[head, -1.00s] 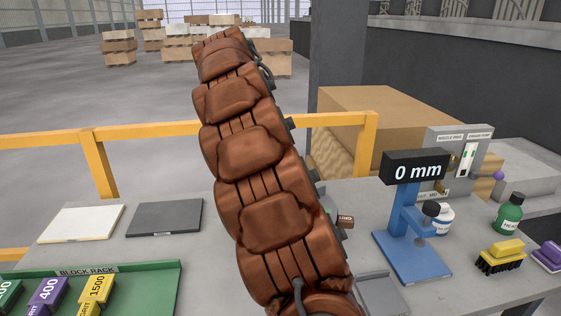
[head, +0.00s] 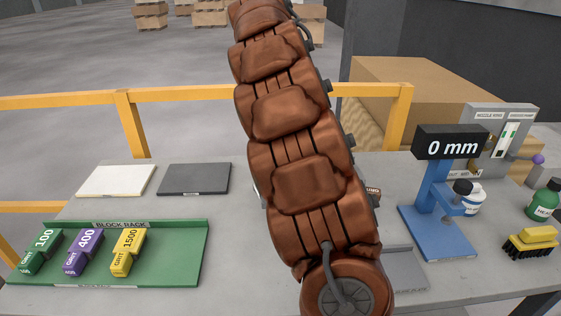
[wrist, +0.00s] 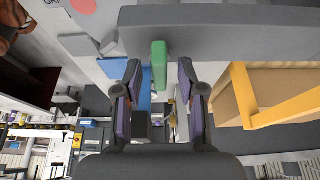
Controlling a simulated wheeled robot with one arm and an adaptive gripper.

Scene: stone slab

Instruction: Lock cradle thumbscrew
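My gripper (wrist: 158,85) shows in the wrist view with its two dark fingers and purple pads apart. A green upright piece (wrist: 158,66) shows beyond the gap between the fingertips, against a wide grey bar (wrist: 225,30). I see no contact between it and the fingers. I cannot make out a thumbscrew or name the cradle with certainty in either view. In the head view my brown-covered arm hides the middle of the bench and my gripper is not visible.
A green block rack (head: 190,262) holds grit blocks at the bench's left. White (head: 117,180) and dark (head: 194,178) plates lie behind it. A blue gauge stand (head: 440,240) reading 0 mm, a green bottle (head: 545,200) and a yellow brush (head: 530,240) stand right. A yellow rail (head: 60,102) runs behind.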

